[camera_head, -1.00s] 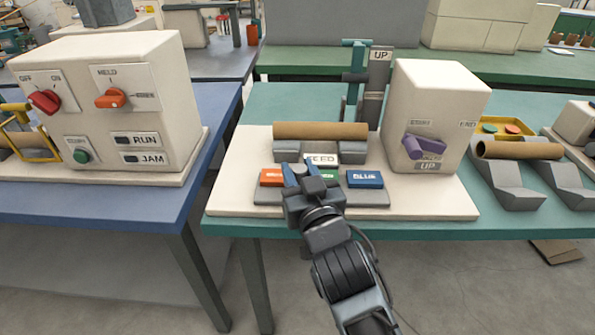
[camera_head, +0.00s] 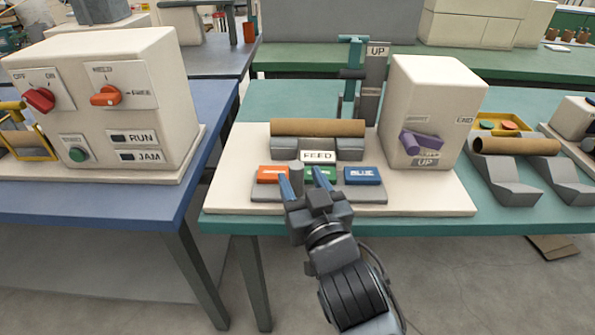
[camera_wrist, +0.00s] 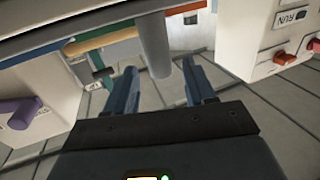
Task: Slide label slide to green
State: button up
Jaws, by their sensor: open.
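The label slide is a low grey base (camera_head: 368,196) at the front of the white board, with orange (camera_head: 270,174), green (camera_head: 321,174) and blue (camera_head: 362,176) label blocks in a row. A grey upright post (camera_head: 296,172) stands between the orange and green blocks; a grey post also shows large in the wrist view (camera_wrist: 154,45). My gripper (camera_head: 302,178) is open in front of the slide, its blue fingers pointing at it. In the wrist view the post stands between the line of the two fingers (camera_wrist: 160,86), with gaps on both sides. The fingers partly cover the orange and green blocks.
A FEED plate (camera_head: 318,156) and a cardboard tube (camera_head: 318,128) on a grey cradle lie behind the slide. A white housing with a purple lever (camera_head: 421,142) stands right. A blue table with another control box (camera_head: 140,85) is left, across a gap.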

jog(key=shift+v, duration=2.05)
jog(key=s+d+f+m+g+h+p, duration=0.1)
jog(key=s+d+f, duration=0.2)
jog(key=s+d, duration=0.45)
jog(key=s+d+f+h, duration=0.1)
jog(key=s+d+f, duration=0.3)
jog(key=s, duration=0.7)
jog(key=s+d+r+m+h+p, duration=0.1)
jog(key=s+d+r, duration=0.2)
jog(key=s, duration=0.7)
jog(key=s+d+r+m+g+h+p, duration=0.1)
jog(key=s+d+r, duration=0.3)
jog(key=s, duration=0.6)
jog(key=shift+d+r+g+h, duration=0.2)
jog(key=shift+d+g+h, duration=0.1)
jog(key=shift+h, duration=0.2)
jog(key=shift+s, duration=0.15)
